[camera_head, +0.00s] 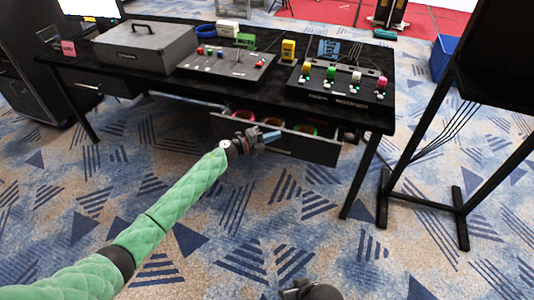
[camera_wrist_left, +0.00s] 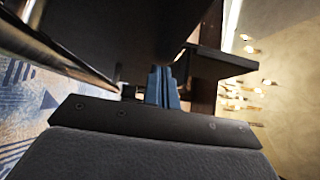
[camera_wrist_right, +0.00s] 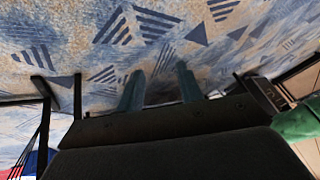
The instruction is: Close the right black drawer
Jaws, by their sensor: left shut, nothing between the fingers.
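The right black drawer (camera_head: 305,147) is pulled out under the black table, and colored rolls show inside it. My left gripper (camera_head: 270,136) is shut and empty at the drawer's front panel, with its blue fingertips over the panel's upper edge in the head view. I cannot tell whether they touch it. In the left wrist view the left fingers (camera_wrist_left: 163,87) are together, with dark panels close around them. In the right wrist view my right gripper (camera_wrist_right: 160,90) is open, its two fingers apart and empty above the carpet.
The black table (camera_head: 140,82) carries a grey case (camera_head: 146,45) and control panels (camera_head: 340,84). Its right front leg (camera_head: 361,176) stands beside the drawer. A black stand (camera_head: 408,165) is to the right.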

